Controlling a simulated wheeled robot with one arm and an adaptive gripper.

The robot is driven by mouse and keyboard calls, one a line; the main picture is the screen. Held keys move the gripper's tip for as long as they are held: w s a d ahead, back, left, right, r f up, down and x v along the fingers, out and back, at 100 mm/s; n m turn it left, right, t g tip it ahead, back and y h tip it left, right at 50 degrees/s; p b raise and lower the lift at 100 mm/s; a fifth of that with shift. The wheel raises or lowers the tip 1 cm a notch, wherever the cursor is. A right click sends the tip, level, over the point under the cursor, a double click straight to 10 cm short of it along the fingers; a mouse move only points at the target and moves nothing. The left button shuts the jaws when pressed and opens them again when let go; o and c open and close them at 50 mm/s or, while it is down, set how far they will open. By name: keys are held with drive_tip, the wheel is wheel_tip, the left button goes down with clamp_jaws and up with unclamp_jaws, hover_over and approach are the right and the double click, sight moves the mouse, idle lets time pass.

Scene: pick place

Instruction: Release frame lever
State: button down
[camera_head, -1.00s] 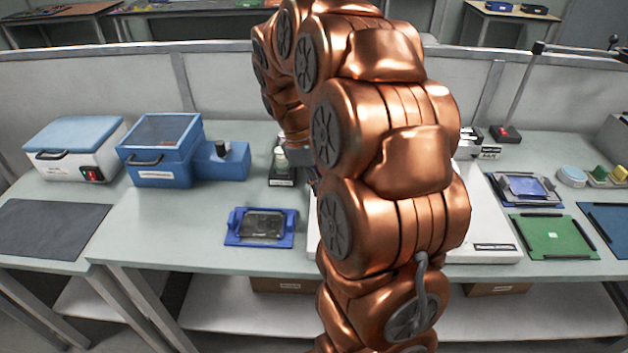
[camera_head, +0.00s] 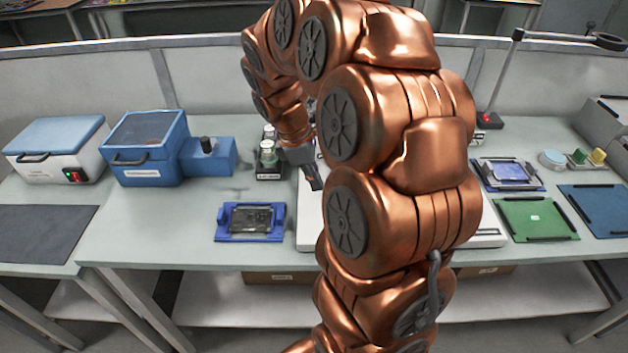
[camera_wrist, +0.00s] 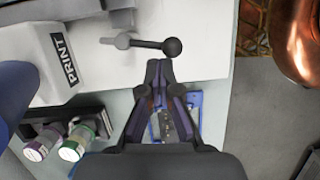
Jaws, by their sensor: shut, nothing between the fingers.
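A dark lever (camera_wrist: 145,43) with a round ball knob lies across the white machine in the wrist view. The white machine (camera_wrist: 205,52) also shows in the head view (camera_head: 308,228), mostly hidden behind my arm. My gripper (camera_wrist: 159,64) is shut and empty, its tips just below the knob in the wrist picture; I cannot tell whether they touch it. My gripper (camera_head: 315,184) also shows in the head view, over the machine's left part. The lever is hidden there.
A blue fixture (camera_head: 222,236) holding a dark framed plate lies left of the machine. Small bottles in a black rack (camera_head: 268,174) stand behind it, close to my gripper. A PRINT-labelled block (camera_wrist: 62,62) rises left of the lever. Bare bench lies left of the blue fixture.

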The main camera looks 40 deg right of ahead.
drive_tip(key=shift+d, duration=0.1)
idle(0.3)
drive_tip(key=p+v, duration=0.4)
drive_tip(key=v, duration=0.6)
drive_tip(key=shift+p, duration=0.4)
